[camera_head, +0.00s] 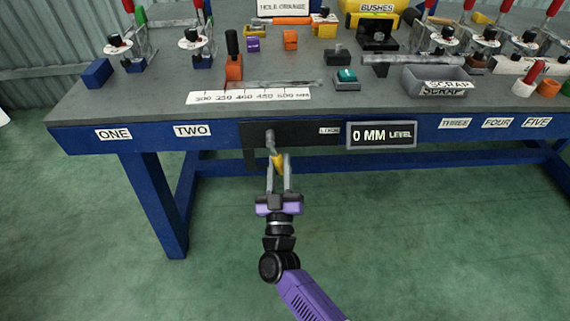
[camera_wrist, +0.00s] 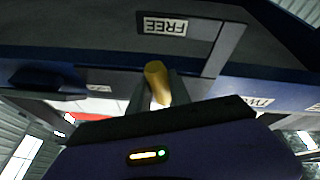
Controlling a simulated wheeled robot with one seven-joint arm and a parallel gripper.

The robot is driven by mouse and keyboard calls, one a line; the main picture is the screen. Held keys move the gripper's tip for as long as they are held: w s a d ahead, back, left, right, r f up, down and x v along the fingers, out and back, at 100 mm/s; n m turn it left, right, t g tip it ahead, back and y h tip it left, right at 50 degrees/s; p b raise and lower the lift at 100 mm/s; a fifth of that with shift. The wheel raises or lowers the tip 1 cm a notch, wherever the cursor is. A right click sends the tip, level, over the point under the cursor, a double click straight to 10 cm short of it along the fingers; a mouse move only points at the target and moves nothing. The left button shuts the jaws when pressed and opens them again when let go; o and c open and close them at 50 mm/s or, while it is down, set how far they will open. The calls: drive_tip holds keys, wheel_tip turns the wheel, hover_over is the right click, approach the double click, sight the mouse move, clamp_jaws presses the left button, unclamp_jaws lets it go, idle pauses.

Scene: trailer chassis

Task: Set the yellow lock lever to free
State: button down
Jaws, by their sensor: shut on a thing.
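The yellow lock lever (camera_head: 278,161) hangs below a grey pivot on a dark plate (camera_head: 253,149) on the table's front edge. In the wrist view the yellow lever end (camera_wrist: 156,80) sits between my two fingers. My gripper (camera_head: 279,168) is shut on the lever from the front and below. A "LOCK" label (camera_head: 329,130) is on the plate to the right of the lever. A "FREE" label (camera_wrist: 165,26) shows upside down in the wrist view, near the lever. In the head view that label is not readable.
A "0 MM LEVEL" display (camera_head: 381,135) is on the front edge to the right. A ruler strip (camera_head: 248,97) and an orange block with a dark handle (camera_head: 234,68) are on the tabletop above. The blue table leg (camera_head: 155,205) stands left of my arm. The floor in front is clear.

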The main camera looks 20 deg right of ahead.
drive_tip(key=shift+w+a+f+m+g+h, duration=0.15)
drive_tip(key=shift+a+m+g+h, duration=0.2)
drive_tip(key=shift+m+h, duration=0.25)
drive_tip(key=shift+m, duration=0.3)
drive_tip(key=c, duration=1.2)
unclamp_jaws()
drive_tip(key=shift+a, duration=0.1)
drive_tip(key=v, duration=0.7)
drive_tip(key=shift+s+f+p, duration=0.15)
drive_tip(key=shift+s+p, duration=0.2)
drive_tip(key=shift+p, duration=0.05)
drive_tip(key=shift+a, duration=0.1)
